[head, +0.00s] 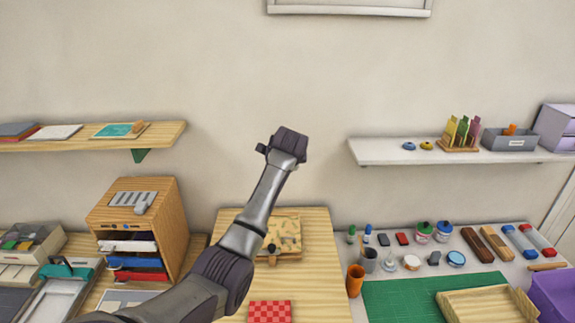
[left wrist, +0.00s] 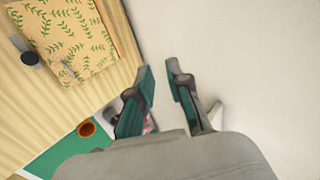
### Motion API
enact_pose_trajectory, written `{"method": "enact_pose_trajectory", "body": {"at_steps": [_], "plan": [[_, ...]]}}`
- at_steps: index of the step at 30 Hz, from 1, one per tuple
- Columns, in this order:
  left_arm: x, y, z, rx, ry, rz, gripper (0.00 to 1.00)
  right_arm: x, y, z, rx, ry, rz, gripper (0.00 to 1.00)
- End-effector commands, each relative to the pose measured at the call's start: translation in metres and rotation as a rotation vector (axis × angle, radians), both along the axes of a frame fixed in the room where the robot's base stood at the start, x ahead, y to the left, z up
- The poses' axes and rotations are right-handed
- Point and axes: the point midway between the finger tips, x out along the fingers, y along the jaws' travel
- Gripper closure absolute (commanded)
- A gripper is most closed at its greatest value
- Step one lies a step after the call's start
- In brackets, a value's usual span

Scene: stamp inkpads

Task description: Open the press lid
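The press (head: 284,237) lies on the wooden table, partly behind my left arm in the head view. Its lid is cream with a green leaf pattern and looks flat and shut. In the left wrist view the patterned lid (left wrist: 68,38) is at the upper left, with a dark round knob (left wrist: 30,59) at its edge. My left gripper (head: 285,147) is raised above and beyond the press, in front of the wall. In the left wrist view its two fingers (left wrist: 160,75) are apart with nothing between them. The lid is to the left of the fingers, not touching them. My right gripper is not in view.
A red checked mat (head: 270,311) lies nearer on the wooden table (head: 322,260). An orange cup (head: 355,281) and a green mat (head: 425,300) are on the right. A wooden drawer cabinet (head: 160,205) stands left. Shelves run along the wall on both sides.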

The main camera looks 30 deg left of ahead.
Motion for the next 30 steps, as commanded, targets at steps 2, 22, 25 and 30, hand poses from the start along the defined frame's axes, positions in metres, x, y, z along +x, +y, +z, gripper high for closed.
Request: {"method": "enact_pose_trajectory", "body": {"at_steps": [2, 22, 25, 30], "plan": [[0.0, 0.001, 0.0, 0.001, 0.0, 0.001, 0.82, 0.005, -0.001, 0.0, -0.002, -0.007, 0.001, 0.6], [-0.052, -0.031, 0.058, 0.002, -0.005, -0.001, 0.82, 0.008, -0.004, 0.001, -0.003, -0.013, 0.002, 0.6], [-0.063, -0.038, 0.069, 0.001, -0.003, -0.001, 0.82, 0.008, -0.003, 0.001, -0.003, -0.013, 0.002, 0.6], [-0.074, -0.044, 0.08, 0.001, -0.001, 0.0, 0.82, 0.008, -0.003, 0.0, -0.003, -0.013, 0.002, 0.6]]}}
